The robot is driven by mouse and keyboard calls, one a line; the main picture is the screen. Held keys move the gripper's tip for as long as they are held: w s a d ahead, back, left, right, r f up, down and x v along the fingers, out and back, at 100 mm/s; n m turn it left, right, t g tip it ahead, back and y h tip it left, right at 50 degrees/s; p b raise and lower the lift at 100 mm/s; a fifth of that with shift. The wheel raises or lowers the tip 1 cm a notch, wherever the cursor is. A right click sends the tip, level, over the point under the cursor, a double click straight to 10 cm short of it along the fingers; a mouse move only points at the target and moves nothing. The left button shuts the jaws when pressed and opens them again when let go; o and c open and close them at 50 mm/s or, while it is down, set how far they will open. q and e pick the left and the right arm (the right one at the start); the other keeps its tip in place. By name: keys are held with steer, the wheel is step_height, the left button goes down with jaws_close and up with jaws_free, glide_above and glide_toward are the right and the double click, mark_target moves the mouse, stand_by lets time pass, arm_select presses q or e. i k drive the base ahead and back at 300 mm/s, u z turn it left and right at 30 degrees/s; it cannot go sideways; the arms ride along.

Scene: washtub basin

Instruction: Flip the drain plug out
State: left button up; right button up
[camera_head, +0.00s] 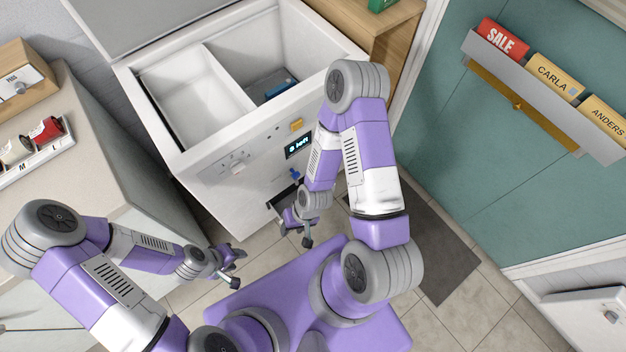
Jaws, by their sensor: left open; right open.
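The white washtub (245,135) stands at the top centre with its lid up and two open compartments. A small blue part (296,174) sits low on its front panel, below the lit display; I cannot tell whether it is the drain plug. A dark blue item (279,88) lies in the right compartment. My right gripper (295,235) is open and empty, pointing down just in front of the washtub's lower front. My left gripper (236,268) is open and empty, in front of the washtub's lower left. My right arm hides part of the front panel.
A counter (85,165) with a tray of small items (35,152) stands at the left. A wooden cabinet (375,25) is beside the washtub. A teal door with a rack of cards (540,95) is at the right. A dark mat (440,250) lies on the tiled floor.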

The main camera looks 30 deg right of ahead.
mark_target(295, 175)
steer(key=z, duration=0.5)
steer(key=k, duration=1.2)
steer(key=z, duration=0.45)
steer(key=i, duration=0.75)
steer(key=u, duration=0.2)
